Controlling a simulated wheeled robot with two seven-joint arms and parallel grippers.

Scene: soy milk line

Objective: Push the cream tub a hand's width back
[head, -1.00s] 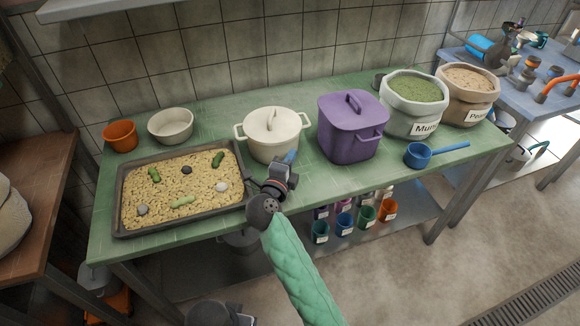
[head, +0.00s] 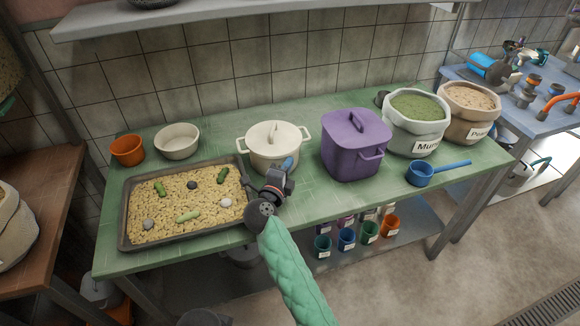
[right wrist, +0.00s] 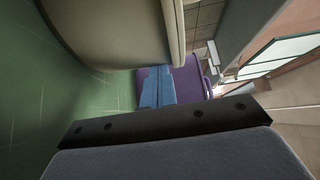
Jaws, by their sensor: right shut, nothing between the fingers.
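The cream tub (head: 262,155) is round, with a lid and two side handles, and stands upright on the green table. In the right wrist view its curved wall (right wrist: 120,30) fills the upper part, close beside the fingers. My right gripper (head: 288,164) is at the tub's front right side, low down, with its blue fingers pointing toward the back. The fingers (right wrist: 157,87) are shut and empty. I cannot tell whether they touch the wall. My left gripper's fingers are not in view.
A baking tray (head: 126,221) stands to the left, its right edge near my right wrist. A purple tub (head: 350,158) stands just right. A cream bowl (head: 177,145) and an orange bowl (head: 128,151) are back left. Behind the cream tub is bare table (head: 262,116), then the tiled wall.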

